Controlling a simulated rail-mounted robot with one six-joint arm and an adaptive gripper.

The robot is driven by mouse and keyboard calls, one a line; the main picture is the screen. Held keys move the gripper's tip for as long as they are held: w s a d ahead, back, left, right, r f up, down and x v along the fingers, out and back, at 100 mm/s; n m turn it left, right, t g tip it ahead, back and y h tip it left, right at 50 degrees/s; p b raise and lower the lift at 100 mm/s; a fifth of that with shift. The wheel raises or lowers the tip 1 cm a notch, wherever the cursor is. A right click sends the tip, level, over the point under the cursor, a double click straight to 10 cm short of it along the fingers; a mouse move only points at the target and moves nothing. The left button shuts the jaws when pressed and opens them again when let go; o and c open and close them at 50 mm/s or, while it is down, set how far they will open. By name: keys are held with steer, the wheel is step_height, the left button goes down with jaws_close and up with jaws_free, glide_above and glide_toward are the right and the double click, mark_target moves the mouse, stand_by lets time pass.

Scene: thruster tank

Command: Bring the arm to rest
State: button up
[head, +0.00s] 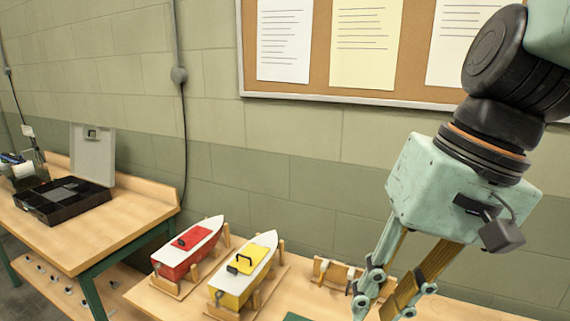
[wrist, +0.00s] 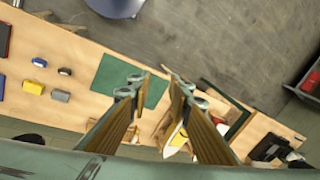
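My arm reaches down from the upper right in the head view. My gripper (head: 384,302) hangs above the workbench, to the right of the boats. Its fingers are apart with nothing between them. The wrist view also shows the gripper (wrist: 158,82) with a clear gap between its fingertips. The bench top under the fingers is partly hidden by them.
A red boat (head: 188,250) and a yellow boat (head: 243,272) stand in wooden cradles. A black organizer case (head: 62,203) lies open on the left table. A green mat (wrist: 118,72) and several small blocks lie on the bench. A notice board (head: 320,92) hangs behind.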

steer(key=s+d+r+n+t+h, duration=0.1)
steer(key=s+d+t+h, duration=0.1)
steer(key=s+d, duration=0.5)
steer(key=shift+d+t+h, duration=0.4)
steer(key=shift+d+h, duration=0.1)
steer(key=shift+h, duration=0.1)
steer(key=shift+o, duration=0.2)
steer(key=shift+w+r, duration=0.1)
stand_by(1.7)
